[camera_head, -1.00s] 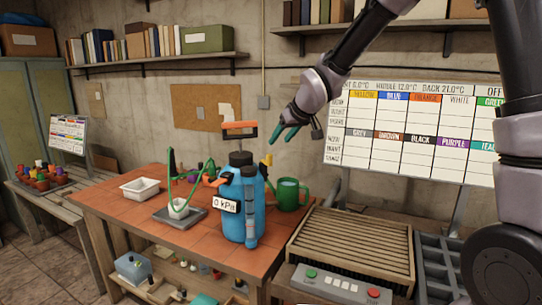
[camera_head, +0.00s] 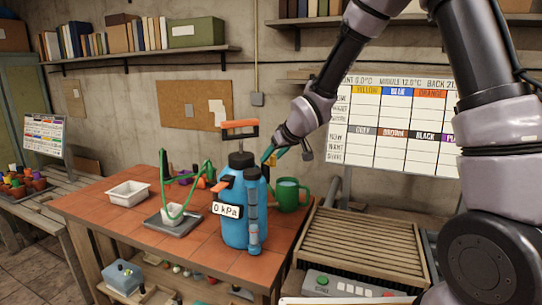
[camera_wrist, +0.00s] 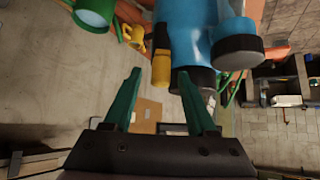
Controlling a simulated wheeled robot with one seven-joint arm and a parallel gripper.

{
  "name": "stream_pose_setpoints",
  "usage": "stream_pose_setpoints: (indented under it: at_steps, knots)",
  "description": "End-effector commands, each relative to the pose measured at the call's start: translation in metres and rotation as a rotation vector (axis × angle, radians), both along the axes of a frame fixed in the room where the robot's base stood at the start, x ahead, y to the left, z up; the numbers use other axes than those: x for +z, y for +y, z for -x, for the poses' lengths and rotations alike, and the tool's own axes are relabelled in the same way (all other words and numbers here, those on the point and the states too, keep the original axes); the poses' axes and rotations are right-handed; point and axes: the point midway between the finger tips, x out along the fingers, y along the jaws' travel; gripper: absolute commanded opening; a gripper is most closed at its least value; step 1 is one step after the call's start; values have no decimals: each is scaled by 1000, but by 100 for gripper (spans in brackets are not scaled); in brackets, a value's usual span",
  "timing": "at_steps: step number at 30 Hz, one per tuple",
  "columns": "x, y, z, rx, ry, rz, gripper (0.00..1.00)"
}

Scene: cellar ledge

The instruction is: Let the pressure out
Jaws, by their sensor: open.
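A blue pressure sprayer (camera_head: 236,215) stands upright on the tiled table, with an orange pump handle (camera_head: 239,127) on top, an orange part on its left side and a label reading "0 kPa" (camera_head: 226,209). My gripper (camera_head: 269,154), with green fingers, is open just beside that upper right side. In the wrist view, the open fingers (camera_wrist: 160,82) point toward a yellow cylinder (camera_wrist: 161,68) beside the blue body (camera_wrist: 195,22). The cylinder appears between or just beyond the fingertips; contact cannot be told.
A green watering can (camera_head: 289,195) stands right of the sprayer. A slatted bench (camera_head: 360,245) is at the right.

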Motion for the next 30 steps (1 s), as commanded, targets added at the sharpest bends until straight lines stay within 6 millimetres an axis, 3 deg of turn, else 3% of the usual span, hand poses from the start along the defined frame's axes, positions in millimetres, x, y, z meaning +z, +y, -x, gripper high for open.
stream_pose_setpoints:
  at_steps: [2, 6, 30]
  knots:
    - [0, 0, 0, 0, 0, 0, 53]
    - [0, 0, 0, 0, 0, 0, 0]
    - [-1, 5, 4, -120, 2, 2, 0]
